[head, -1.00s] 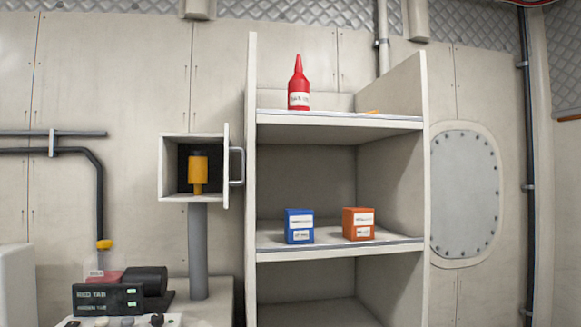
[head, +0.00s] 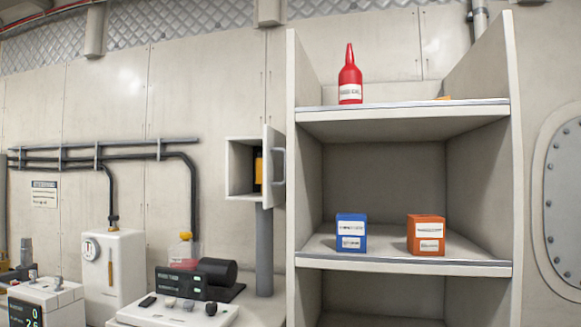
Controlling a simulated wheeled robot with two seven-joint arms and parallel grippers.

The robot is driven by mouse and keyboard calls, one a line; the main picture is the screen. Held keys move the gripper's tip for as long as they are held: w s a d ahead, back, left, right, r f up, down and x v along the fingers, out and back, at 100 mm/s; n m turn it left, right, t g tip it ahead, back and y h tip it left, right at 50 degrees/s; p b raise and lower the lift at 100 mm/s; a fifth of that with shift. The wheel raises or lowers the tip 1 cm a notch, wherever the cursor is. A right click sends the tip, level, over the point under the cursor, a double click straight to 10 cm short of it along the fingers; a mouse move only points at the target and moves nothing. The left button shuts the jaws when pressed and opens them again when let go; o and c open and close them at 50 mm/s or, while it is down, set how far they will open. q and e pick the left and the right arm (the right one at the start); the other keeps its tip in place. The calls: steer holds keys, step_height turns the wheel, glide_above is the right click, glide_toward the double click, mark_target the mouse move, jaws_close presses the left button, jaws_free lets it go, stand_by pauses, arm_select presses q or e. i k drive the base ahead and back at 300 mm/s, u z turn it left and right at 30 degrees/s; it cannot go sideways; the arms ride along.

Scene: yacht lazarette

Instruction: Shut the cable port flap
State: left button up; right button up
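A small pale box (head: 240,142) sits on a grey post (head: 264,250), left of the shelf unit. Its hinged flap (head: 271,165), with a grey handle (head: 281,168) on its outer face, stands open at the box's right side. The flap hides part of the dark inside, where a strip of a yellow-orange thing (head: 258,171) shows. No other flap is visible, and no label marks this one as the cable port. Neither of my grippers is in view.
A tall shelf unit (head: 305,160) stands close right of the flap, holding a red bottle (head: 350,82), a blue box (head: 351,234) and an orange box (head: 426,236). Below left is a counter with a black display device (head: 190,278) and a clear yellow-capped bottle (head: 184,252).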

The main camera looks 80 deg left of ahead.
mark_target(274, 169)
steer(key=u, duration=3)
steer(key=k, duration=0.4)
steer(key=u, duration=1)
steer(key=k, duration=0.9)
steer(key=u, duration=0.85)
steer(key=i, duration=1.45)
steer(key=z, duration=1.3)
steer(key=i, duration=0.8)
steer(key=z, duration=0.9)
